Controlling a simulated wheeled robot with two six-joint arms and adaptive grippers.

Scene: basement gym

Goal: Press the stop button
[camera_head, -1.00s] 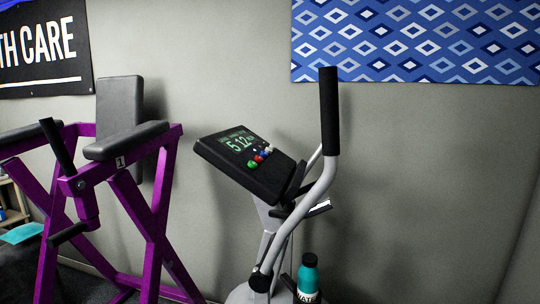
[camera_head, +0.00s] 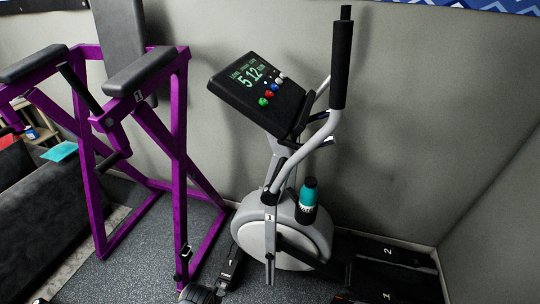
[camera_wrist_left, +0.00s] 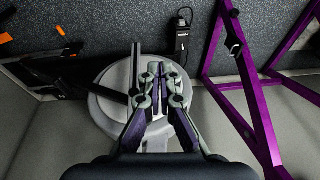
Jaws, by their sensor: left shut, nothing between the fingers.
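The elliptical trainer's black console (camera_head: 240,98) stands tilted in the middle of the head view. Its screen (camera_head: 254,75) shows green digits, "5" and "12". Below the screen is a slanting row of small buttons: green (camera_head: 262,101), red (camera_head: 269,93), blue (camera_head: 274,85) and a pale one. Their labels are too small to read. My left gripper (camera_wrist_left: 158,72) shows in the left wrist view, its fingers together and empty. Behind it there is the trainer's round grey housing (camera_wrist_left: 108,105). The buttons cannot be made out in that view. My right gripper is not in view.
The trainer's tall handlebar (camera_head: 341,65) rises just right of the console. A teal bottle (camera_head: 308,193) stands low on the trainer. A purple frame with black pads (camera_head: 180,120) stands to the left. The grey wall (camera_head: 410,110) is close behind.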

